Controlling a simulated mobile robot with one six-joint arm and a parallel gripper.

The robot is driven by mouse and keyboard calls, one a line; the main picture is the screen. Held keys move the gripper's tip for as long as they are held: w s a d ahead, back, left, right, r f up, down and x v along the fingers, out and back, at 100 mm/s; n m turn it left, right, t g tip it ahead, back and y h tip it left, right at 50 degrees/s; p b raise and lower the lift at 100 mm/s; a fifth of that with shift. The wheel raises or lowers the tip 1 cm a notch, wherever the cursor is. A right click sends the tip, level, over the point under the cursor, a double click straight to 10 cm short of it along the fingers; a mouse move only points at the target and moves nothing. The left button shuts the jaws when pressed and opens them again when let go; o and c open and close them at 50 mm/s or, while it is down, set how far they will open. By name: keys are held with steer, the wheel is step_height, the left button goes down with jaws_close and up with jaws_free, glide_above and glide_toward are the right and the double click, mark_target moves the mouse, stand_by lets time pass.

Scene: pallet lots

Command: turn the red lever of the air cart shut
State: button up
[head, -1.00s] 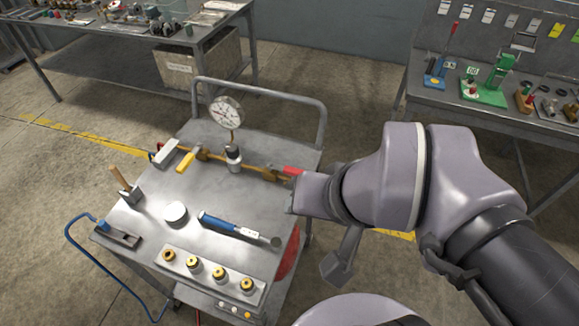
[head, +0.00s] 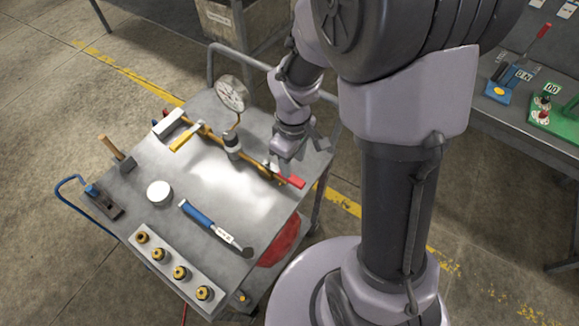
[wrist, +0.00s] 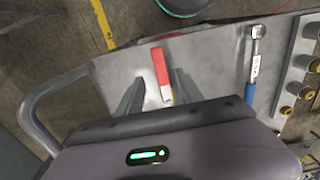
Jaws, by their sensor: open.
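The air cart (head: 205,178) has a grey metal top with a brass pipe run across it. The red lever (head: 294,181) is at the right end of the pipe and looks roughly in line with it. My gripper (head: 284,163) points down over that end and hides part of the fitting. In the wrist view the red lever (wrist: 160,67) shows between the two fingers of my gripper (wrist: 157,90), which are open with a gap on each side. I see no clear contact.
A pressure gauge (head: 232,94) stands upright on the pipe, left of my gripper. A yellow lever (head: 186,138) is farther left. A blue-handled tool (head: 197,214), a white disc (head: 159,194) and a block of brass fittings (head: 172,262) lie on the cart. Its push handle (head: 211,65) rises behind.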

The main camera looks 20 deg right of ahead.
mark_target(292, 177)
step_height(292, 177, down, 7)
steer(key=shift+s+r+b, duration=0.1)
steer(key=shift+r+b, duration=0.05)
steer(key=shift+b, duration=0.9)
steer(key=shift+c, duration=0.4)
jaws_close()
